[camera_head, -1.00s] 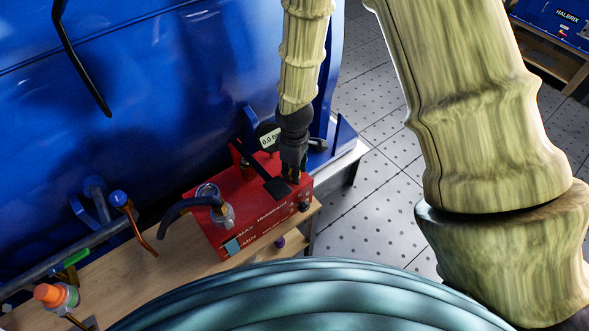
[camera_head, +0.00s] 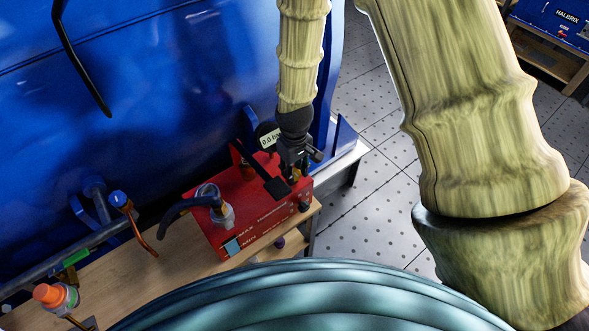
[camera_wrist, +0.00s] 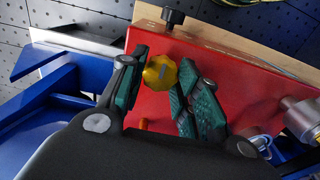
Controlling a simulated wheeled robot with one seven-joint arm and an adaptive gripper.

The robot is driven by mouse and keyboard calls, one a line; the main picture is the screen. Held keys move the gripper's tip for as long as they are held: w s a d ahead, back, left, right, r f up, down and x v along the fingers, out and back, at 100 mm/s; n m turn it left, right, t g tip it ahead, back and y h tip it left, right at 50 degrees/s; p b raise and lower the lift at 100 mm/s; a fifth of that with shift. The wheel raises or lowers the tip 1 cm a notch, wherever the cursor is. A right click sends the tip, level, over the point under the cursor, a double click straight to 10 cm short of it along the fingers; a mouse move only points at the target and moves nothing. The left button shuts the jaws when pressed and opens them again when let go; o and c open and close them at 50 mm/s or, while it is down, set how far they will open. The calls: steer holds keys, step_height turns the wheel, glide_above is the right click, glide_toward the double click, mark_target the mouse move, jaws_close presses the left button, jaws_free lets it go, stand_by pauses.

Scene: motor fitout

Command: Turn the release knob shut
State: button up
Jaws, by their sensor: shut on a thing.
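The release knob (camera_wrist: 160,72) is a yellow, lobed knob with a dark mark on its face, on top of the red pump block (camera_wrist: 240,68). In the wrist view it sits between the green-padded fingers of my gripper (camera_wrist: 163,84), which is shut on it. In the head view my gripper (camera_head: 291,172) points down onto the right end of the red block (camera_head: 232,238). There the knob is mostly hidden by the fingers.
A pressure gauge reading 0.0 (camera_head: 269,139) stands behind the block. A hose fitting (camera_head: 222,214) rises at its left. The large blue tank (camera_head: 180,90) is close behind. An orange-capped bottle (camera_head: 55,296) stands on the wooden bench (camera_head: 150,275).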

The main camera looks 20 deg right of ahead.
mark_target(295, 173)
stand_by(0.3)
steer(key=o, duration=1)
steer(key=shift+r, duration=6)
